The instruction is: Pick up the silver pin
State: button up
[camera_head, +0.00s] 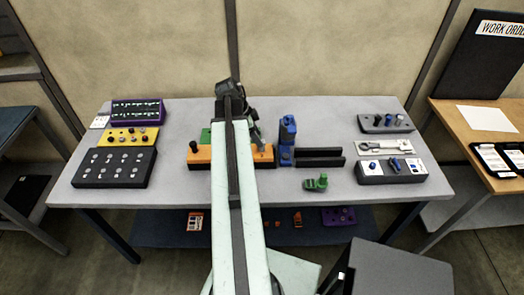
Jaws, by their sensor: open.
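Several small silvery round tops, which may be pins, sit in a black block (112,183) at the left of the grey table. I cannot tell a single silver pin apart at this size. My arm reaches from the bottom of the picture across the middle of the table. My gripper (256,131) is at its far end, small and partly hidden by the arm, above or near an orange block (202,155). It is open, with nothing visible held in it. It is well to the right of the black block.
Yellow (142,137) and purple (153,109) trays stand behind the black block. A blue fixture (287,140) and black bars (322,162) stand right of the arm. A green part (317,184) lies in front. Grey trays (400,178) are farther right.

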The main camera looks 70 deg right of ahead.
jog(key=shift+f, duration=0.2)
jog(key=b+x, duration=0.4)
jog(key=x, duration=0.1)
jog(key=shift+s+f+b, duration=0.15)
jog(key=shift+b, duration=0.2)
jog(key=shift+r, duration=0.2)
grip_shut()
